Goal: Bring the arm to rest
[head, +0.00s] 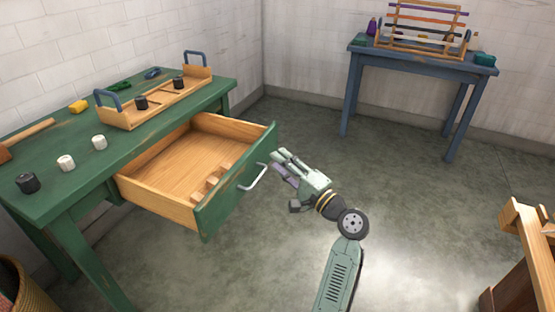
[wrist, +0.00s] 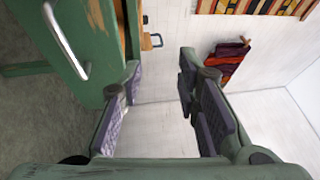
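My gripper (head: 281,164) is in front of the open drawer of the green table in the head view, just right of the drawer's metal handle (head: 253,178). In the wrist view my gripper (wrist: 160,100) has its two fingers spread apart with nothing between them. The handle also shows at the upper left of the wrist view (wrist: 66,42), apart from the fingers. My arm (head: 340,275) reaches up from the bottom of the head view.
The drawer (head: 157,202) is pulled out and holds small wooden blocks (head: 211,183). A wooden tray (head: 126,118) with blue handles stands on the green table (head: 50,207). A blue table (head: 420,59) holds a rack. Floor between the tables is clear.

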